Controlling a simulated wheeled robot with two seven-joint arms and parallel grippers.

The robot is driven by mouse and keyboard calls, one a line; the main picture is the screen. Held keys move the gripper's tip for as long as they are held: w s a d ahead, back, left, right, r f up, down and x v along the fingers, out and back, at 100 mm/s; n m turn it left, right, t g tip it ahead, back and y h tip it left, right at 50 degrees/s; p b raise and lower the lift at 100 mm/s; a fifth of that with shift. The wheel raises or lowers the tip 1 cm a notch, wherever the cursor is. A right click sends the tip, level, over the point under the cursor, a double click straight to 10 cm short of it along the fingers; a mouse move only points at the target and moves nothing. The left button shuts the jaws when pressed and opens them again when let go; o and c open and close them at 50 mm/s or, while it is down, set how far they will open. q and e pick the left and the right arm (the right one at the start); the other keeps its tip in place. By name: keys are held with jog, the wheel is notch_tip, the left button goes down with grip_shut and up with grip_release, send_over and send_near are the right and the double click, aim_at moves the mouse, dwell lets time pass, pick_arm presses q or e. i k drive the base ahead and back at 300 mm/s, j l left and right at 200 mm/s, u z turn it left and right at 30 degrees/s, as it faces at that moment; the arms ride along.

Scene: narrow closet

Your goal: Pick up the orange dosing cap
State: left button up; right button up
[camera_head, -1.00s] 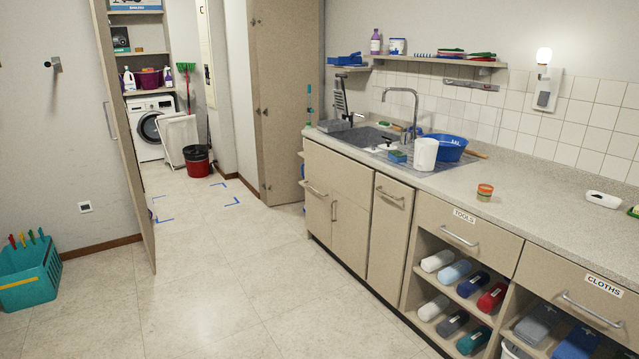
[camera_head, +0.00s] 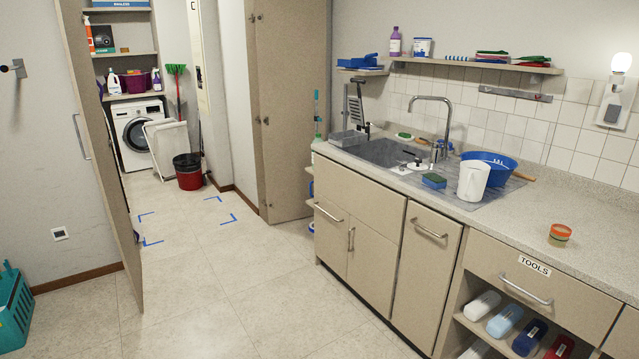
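I cannot make out for sure an orange dosing cap. A small round tub with an orange top (camera_head: 560,235) stands upright on the worktop at the right; I cannot tell whether its top is a dosing cap. A bottle with an orange-red part (camera_head: 90,34) stands on a shelf in the far closet, cut by the door edge and too small to read. Neither of my grippers is in view.
A worktop (camera_head: 600,270) with a sink (camera_head: 380,152), white jug (camera_head: 473,181) and blue basin (camera_head: 490,168) runs along the right. An open door (camera_head: 105,160) stands at left. A red-black bucket (camera_head: 188,172) and washing machine (camera_head: 136,135) are beyond. The middle floor is clear.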

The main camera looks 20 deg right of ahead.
aim_at(559, 234)
jog(key=i+z, duration=0.45)
jog(key=i+j+z, duration=0.1)
jog(key=i+z, duration=0.15)
jog(key=z, duration=0.2)
jog(key=i+j+z, duration=0.25)
jog(key=z, duration=0.2)
jog(key=i, duration=0.1)
